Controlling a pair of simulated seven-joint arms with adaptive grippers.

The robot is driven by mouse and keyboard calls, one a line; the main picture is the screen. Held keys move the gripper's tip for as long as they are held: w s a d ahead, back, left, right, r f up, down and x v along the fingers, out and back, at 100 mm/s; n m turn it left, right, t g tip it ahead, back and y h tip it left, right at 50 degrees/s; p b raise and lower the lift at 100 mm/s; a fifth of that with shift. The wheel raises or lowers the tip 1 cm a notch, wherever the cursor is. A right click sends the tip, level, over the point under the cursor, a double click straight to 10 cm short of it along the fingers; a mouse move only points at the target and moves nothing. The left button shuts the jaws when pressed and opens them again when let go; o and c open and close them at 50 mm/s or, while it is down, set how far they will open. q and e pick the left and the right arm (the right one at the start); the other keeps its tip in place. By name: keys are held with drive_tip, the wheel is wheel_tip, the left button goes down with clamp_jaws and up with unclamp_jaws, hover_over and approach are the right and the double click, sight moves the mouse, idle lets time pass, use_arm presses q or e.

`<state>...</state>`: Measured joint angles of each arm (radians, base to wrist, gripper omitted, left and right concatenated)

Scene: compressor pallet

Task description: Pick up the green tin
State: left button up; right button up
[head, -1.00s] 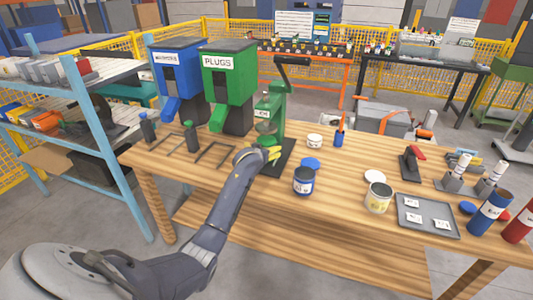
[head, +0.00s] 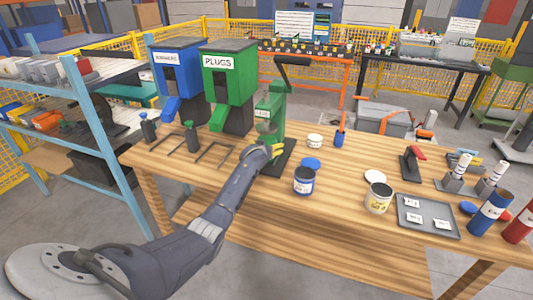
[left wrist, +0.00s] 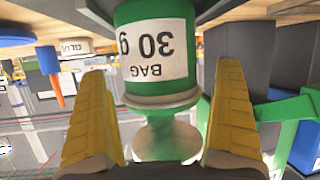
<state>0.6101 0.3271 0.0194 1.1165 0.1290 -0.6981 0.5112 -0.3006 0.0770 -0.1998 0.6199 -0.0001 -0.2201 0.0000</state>
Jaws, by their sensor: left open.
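The green tin (left wrist: 155,15) fills the upper middle of the left wrist view. It has a white label, "30 g BAG", which shows upside down, and a cream rim with a pale rounded part beyond it. My left gripper (left wrist: 160,80) is open. Its two yellow fingers stand on either side of the tin's rim end, with a gap visible on both sides. In the head view my left gripper (head: 276,151) is at the foot of a green stand (head: 279,108), and it and the arm largely hide the tin there. My right gripper is not in view.
Green PLUGS (head: 229,85) and blue (head: 178,75) dispensers stand behind left of the gripper. A blue-labelled tin (head: 304,182), a blue lid (head: 311,163) and a small white pot (head: 314,141) are to its right. The table's front middle (head: 330,230) is clear.

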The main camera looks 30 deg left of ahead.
use_arm(q)
drive_tip(key=shift+x, duration=0.75)
drive_tip(key=c, duration=1.2)
drive_tip(key=shift+r, duration=0.1)
drive_tip(key=shift+c, duration=0.8)
